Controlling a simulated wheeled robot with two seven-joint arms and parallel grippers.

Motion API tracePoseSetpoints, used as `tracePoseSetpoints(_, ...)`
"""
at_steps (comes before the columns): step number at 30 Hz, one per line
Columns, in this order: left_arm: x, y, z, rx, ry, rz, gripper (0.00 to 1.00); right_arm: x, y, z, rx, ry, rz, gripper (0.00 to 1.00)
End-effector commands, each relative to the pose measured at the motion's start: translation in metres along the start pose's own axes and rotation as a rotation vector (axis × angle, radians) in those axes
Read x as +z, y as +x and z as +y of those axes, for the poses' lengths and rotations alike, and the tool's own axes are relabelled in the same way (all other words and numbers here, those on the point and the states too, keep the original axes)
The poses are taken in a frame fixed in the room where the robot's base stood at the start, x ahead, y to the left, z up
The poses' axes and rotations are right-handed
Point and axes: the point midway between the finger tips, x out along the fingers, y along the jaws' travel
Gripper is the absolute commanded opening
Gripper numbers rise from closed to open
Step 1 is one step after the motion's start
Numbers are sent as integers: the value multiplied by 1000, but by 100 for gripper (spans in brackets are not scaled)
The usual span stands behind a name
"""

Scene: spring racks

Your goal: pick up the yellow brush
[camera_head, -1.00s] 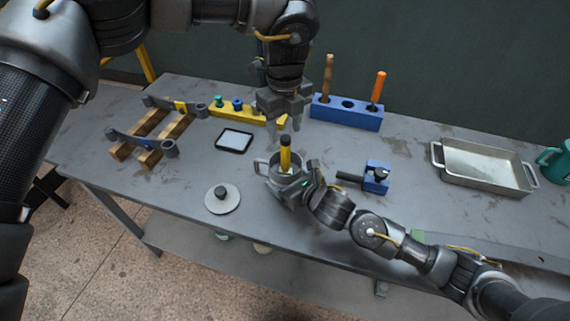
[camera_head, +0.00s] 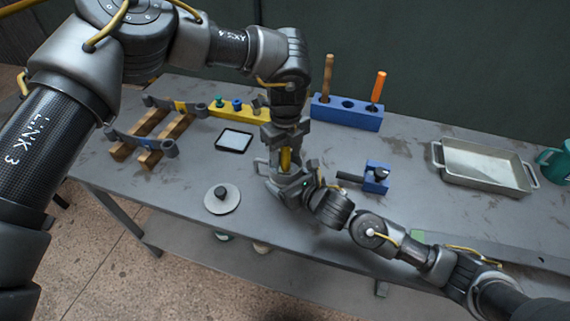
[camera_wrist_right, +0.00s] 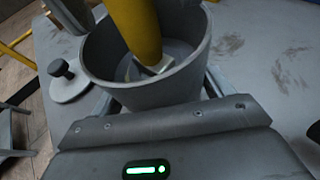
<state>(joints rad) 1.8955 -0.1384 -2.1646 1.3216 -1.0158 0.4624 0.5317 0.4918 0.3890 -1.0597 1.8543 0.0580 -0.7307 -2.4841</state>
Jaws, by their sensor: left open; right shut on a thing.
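The yellow brush (camera_head: 286,160) stands in a grey metal pot (camera_head: 263,167). In the right wrist view the yellow handle (camera_wrist_right: 138,28) rises out of the pot (camera_wrist_right: 150,92), with its lower end inside. My left gripper (camera_head: 285,148) is open and pointing down, its fingers around the top part of the brush; contact cannot be told. My right gripper (camera_head: 292,190) is shut on the pot from the front. The brush's top is hidden by my left gripper.
A round lid (camera_head: 222,199) with a dark knob lies left of the pot. A black-framed tablet (camera_head: 234,140), a yellow block (camera_head: 228,112), wooden racks (camera_head: 150,140), a blue holder (camera_head: 347,113), a small blue vise (camera_head: 376,178) and a metal tray (camera_head: 484,166) stand around on the table.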

Motion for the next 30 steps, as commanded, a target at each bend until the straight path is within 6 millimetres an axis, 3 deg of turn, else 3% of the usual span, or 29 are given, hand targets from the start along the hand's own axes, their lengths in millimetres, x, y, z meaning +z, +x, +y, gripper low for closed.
tracePoseSetpoints(3, 0, 0, 0, 0, 0, 0, 50, 0, 0, 0, -1, 0, 0, 43)
tracePoseSetpoints(15, 0, -1, 0, 0, 0, 0, 0, 0, 0, 0, -1, 0, 0, 43)
tracePoseSetpoints(23, 0, -4, 0, -1, -1, -1, 0, 0, 0, 0, -1, 0, 0, 43)
tracePoseSetpoints(30, 1, -45, -1, -4, -2, -2, 0, 0, 0, 0, -1, 0, 1, 43)
